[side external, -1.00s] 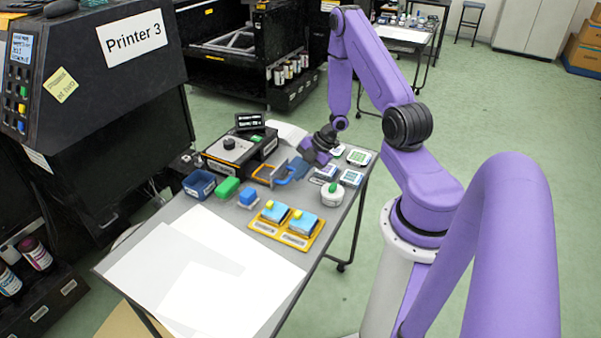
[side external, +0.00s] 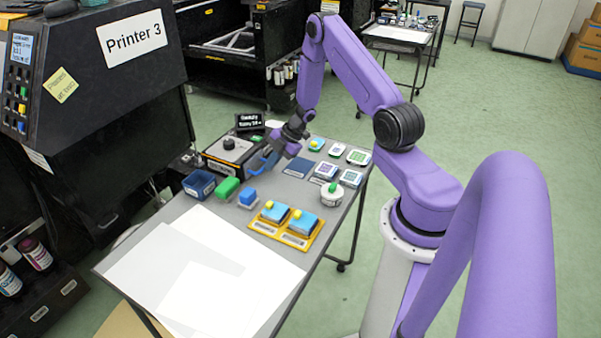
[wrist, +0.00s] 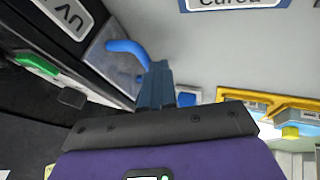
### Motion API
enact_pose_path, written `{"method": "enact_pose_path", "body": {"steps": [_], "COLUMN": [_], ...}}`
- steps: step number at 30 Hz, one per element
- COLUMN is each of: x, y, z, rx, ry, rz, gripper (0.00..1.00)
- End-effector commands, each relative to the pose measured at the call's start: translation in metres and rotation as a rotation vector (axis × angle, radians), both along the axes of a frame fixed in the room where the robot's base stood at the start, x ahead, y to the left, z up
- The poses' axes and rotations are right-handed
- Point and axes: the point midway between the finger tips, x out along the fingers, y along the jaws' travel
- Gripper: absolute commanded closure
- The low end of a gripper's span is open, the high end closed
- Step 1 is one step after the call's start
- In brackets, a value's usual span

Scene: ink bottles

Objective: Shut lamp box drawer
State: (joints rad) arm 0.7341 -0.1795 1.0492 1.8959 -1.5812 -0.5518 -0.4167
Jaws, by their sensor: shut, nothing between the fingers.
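The lamp box (side external: 228,151) is a black box with a grey top and a dark knob, at the back of the table. In the wrist view its side with a "UV" label (wrist: 66,14) is at top left. The drawer's grey front (wrist: 108,62) lies close against the box, with no open tray visible. Its curved blue handle (wrist: 126,47) sticks out from that front. My gripper (wrist: 157,68) is shut and empty, with its dark blue fingertips at the handle's end. They appear to touch, but I cannot be sure. In the side view my gripper (side external: 268,158) partly hides the drawer.
A blue bin (side external: 199,184), a green block (side external: 227,188) and a blue block (side external: 248,197) stand left of my gripper. A yellow tray (side external: 286,229) is in front. A white round pot (side external: 331,194) and several labelled pads are to the right. White sheets (side external: 200,265) cover the near table.

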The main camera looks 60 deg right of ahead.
Motion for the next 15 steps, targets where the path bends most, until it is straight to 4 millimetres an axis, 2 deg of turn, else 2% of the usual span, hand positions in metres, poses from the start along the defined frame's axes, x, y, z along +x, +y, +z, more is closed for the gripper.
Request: {"method": "enact_pose_path", "body": {"steps": [1,9,15], "x": [0.006,0.006,-0.010], "y": [0.000,0.001,0.001], "z": [0.001,0.002,0.005], "rx": [-0.006,-0.007,-0.003], "ry": [-0.010,-0.012,-0.009], "rz": [0.001,0.001,-0.001], "gripper": [1.00,1.00,1.00]}}
